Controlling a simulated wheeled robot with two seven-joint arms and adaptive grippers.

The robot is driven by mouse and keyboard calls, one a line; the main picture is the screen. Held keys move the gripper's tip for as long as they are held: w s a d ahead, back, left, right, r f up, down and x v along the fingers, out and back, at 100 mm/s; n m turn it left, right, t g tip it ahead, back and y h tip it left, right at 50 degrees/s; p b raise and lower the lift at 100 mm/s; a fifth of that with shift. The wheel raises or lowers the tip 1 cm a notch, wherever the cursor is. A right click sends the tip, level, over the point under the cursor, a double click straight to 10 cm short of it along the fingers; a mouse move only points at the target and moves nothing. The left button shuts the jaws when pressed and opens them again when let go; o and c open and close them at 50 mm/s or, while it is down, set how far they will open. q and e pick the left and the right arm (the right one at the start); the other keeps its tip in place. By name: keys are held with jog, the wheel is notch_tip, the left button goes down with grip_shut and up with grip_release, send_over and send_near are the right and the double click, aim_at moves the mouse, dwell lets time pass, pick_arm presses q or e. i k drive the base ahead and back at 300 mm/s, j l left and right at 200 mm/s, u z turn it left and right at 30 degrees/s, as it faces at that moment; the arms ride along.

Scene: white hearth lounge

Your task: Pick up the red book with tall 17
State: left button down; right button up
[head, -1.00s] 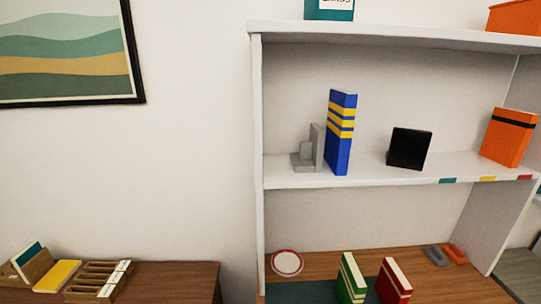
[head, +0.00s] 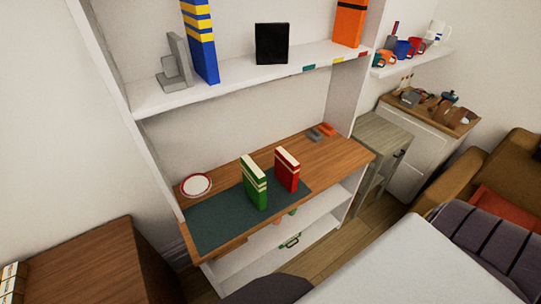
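The red book (head: 287,170) stands upright on the dark green mat (head: 215,222) on the wooden desk surface of the shelf unit, in the middle of the head view. It has a white top and pale bands on its spine. A green book (head: 253,183) with similar bands stands just left of it, with a small gap between them. No number can be read on the red book. Neither of my grippers shows in the head view.
A white plate with a red rim (head: 196,185) lies left of the books. Grey and orange small items (head: 321,132) lie at the back right. The shelf above holds a blue book (head: 201,42), a black square (head: 271,44) and an orange binder (head: 350,22). A white surface (head: 400,262) fills the lower right.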

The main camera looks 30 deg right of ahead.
aim_at(286, 168)
jog(key=k+l, duration=0.15)
jog(key=l, duration=0.2)
jog(key=k+l, duration=0.2)
jog(key=l, duration=0.15)
jog(key=k+l, duration=0.15)
jog(key=l, duration=0.25)
